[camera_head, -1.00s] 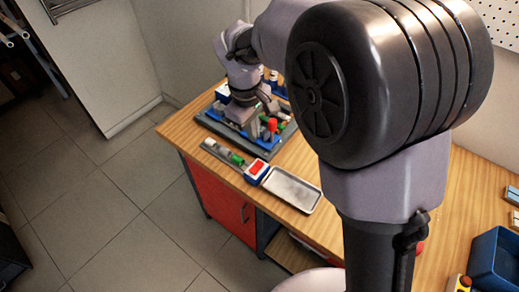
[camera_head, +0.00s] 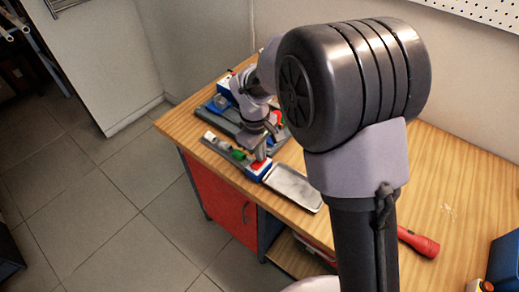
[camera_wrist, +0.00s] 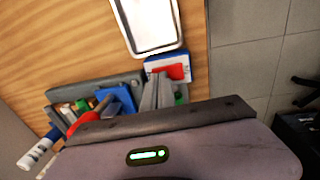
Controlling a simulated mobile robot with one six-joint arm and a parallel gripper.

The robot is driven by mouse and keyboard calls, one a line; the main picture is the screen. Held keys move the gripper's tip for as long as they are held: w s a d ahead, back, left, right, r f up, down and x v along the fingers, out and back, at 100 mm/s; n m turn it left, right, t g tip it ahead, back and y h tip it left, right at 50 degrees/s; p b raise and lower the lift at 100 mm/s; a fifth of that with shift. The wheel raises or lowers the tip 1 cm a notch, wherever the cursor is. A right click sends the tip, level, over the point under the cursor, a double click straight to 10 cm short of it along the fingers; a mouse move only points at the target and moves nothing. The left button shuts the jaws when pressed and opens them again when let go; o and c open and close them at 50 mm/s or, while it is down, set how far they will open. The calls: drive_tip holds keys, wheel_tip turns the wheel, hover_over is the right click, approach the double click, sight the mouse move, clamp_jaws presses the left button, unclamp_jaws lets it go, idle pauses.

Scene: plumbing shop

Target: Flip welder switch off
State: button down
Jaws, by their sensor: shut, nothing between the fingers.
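A small blue and white box with a red rocker-like part on top (camera_head: 259,169), apparently the welder switch, sits at the bench's front edge. In the wrist view the red part (camera_wrist: 176,71) shows just beyond my fingertips. My gripper (camera_head: 260,158) is shut and empty, pointing down at the red part. Its closed fingers (camera_wrist: 159,80) overlap the red part's left side in the wrist view. I cannot tell whether they touch it. The fingers hide some of the box, and the switch's on or off position is not clear.
A shallow metal tray (camera_head: 293,187) lies right beside the box. A grey and blue board with parts (camera_head: 222,106) is behind. A red flashlight (camera_head: 420,242) lies at the right on the wooden bench (camera_head: 452,190).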

drive_tip(key=shift+w+d+f, duration=0.1)
drive_tip(key=shift+f, duration=0.1)
idle(0.3)
drive_tip(key=shift+s+a+r, duration=0.15)
drive_tip(key=shift+s+a, duration=0.3)
drive_tip(key=shift+s, duration=0.1)
wheel_tip(320, 180, up, 14)
drive_tip(key=p, duration=0.7)
drive_tip(key=shift+w+d+p, duration=0.25)
drive_tip(key=shift+w+p, duration=0.1)
